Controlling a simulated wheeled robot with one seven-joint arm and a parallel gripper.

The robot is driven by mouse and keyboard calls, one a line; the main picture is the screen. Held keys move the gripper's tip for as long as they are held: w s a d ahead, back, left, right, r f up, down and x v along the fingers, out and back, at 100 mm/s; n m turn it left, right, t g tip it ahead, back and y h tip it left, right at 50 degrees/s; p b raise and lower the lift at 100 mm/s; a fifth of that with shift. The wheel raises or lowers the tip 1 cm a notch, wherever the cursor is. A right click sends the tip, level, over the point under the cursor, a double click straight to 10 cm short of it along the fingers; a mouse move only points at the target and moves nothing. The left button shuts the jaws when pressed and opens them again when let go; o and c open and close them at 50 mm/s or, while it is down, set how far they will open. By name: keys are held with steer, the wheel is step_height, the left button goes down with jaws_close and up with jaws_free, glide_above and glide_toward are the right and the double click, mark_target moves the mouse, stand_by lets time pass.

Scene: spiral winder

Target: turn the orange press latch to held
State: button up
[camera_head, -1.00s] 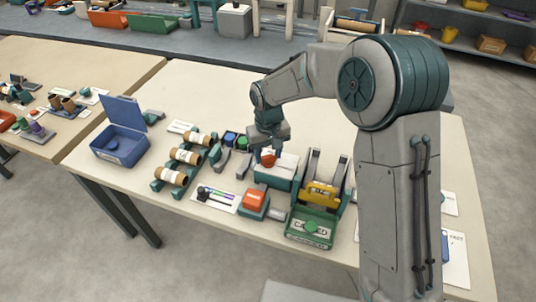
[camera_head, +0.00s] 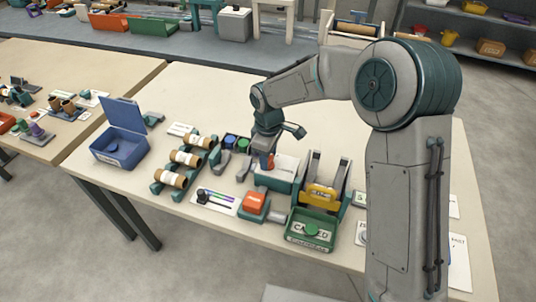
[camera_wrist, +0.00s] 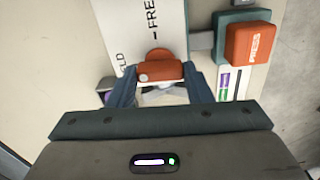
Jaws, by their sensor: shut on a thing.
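The orange press latch (camera_wrist: 160,71) is a small bar with a round hub, on a white-topped teal block (camera_head: 283,176). My gripper (camera_wrist: 161,82) is shut on the bar, with a blue finger at each end of it in the wrist view. The white top carries the word FREE and, at the left, letters ending in LD, partly cut off. The bar lies crosswise in the wrist view with a pale dot at its left end. I cannot tell which word it points to. In the head view, my gripper (camera_head: 268,158) mostly hides the latch.
An orange PRESS block (camera_wrist: 250,43) on a teal base stands beside the latch block; it also shows in the head view (camera_head: 254,201). A green tray (camera_head: 311,230) and yellow part (camera_head: 322,195) stand right. Rolls (camera_head: 185,158) and a blue open box (camera_head: 120,145) are left.

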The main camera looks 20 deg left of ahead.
steer(key=shift+n, duration=0.6)
steer(key=o, duration=1)
step_height(320, 180, up, 14)
steer(key=shift+f+b, duration=0.1)
steer(key=shift+b, duration=0.35)
steer(key=s+d+r+m+t, duration=0.15)
steer(key=s+d+m, duration=0.45)
steer(key=d, duration=0.6)
steer(key=s+d+r+m+t, duration=0.15)
steer(key=s+d+m, duration=0.45)
steer(key=d, duration=0.6)
steer(key=s+d+f+m, duration=0.1)
steer(key=s+d, duration=0.1)
steer(key=s+d+f+m, duration=0.1)
steer(key=s+d+m, duration=0.1)
steer(key=s, duration=0.1)
steer(key=s+d+f+m, duration=0.1)
steer(key=s+m, duration=0.1)
steer(key=shift+s+d, duration=0.3)
steer(key=shift+d, duration=0.1)
